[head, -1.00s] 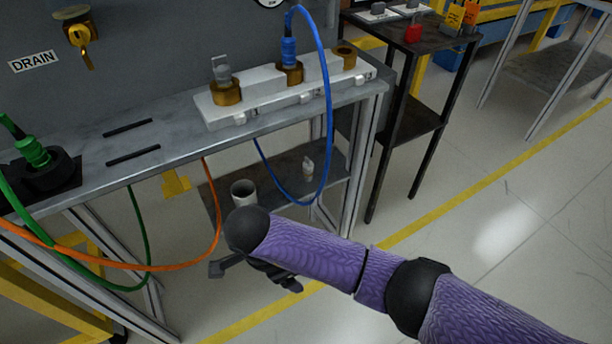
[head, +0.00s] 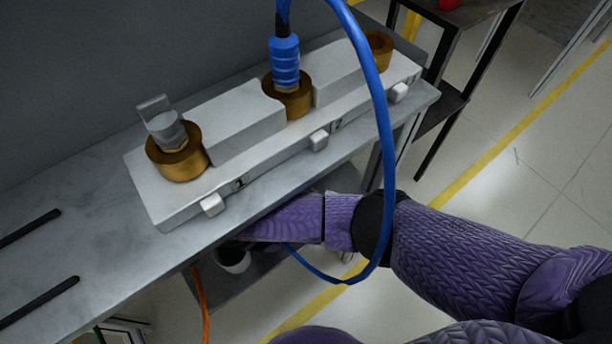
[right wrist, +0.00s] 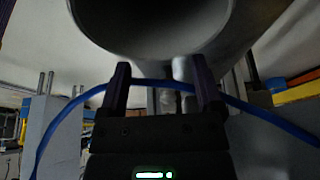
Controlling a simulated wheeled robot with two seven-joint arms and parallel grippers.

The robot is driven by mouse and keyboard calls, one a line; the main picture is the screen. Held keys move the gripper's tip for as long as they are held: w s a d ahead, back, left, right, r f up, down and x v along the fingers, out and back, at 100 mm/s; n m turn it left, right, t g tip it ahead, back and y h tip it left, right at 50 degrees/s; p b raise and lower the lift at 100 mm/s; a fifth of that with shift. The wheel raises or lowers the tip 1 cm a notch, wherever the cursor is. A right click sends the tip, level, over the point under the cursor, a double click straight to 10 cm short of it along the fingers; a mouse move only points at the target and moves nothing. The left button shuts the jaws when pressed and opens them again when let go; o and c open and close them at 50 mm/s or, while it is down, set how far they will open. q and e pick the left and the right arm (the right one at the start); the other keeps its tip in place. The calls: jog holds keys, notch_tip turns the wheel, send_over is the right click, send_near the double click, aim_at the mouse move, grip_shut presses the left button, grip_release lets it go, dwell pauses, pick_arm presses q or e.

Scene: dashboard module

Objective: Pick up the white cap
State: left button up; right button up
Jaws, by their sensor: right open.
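A pale, whitish-grey cap (head: 165,125) with a flat upright tab sits in the left brass ring of the white module (head: 190,200). A large grey round hollow thing (right wrist: 90,30) fills the top of that view, close beyond the fingers. A pale object (right wrist: 182,68) shows near the right finger; I cannot tell what it is. My left gripper is out of view.
A white cup (head: 232,258) stands on the lower shelf, partly hidden by my arm. A blue cable (head: 378,90) loops from the middle ring (head: 287,100) down in front of my right arm. The bench front edge lies above my forearm. An orange cable (head: 201,300) hangs below.

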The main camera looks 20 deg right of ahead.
jog(key=w+d, duration=0.1)
jog(key=d, duration=0.2)
jog(key=w+d, duration=0.1)
jog(key=d, duration=0.3)
jog(key=w+d, duration=0.1)
jog(key=d, duration=0.2)
jog(key=shift+w+d+p, duration=0.3)
jog(key=shift+w, duration=0.05)
jog(key=shift+w+d+f+b, duration=0.25)
jog(key=shift+d+f+b, duration=0.3)
jog(key=shift+f+b, duration=0.15)
jog(key=shift+r, duration=0.15)
grip_shut()
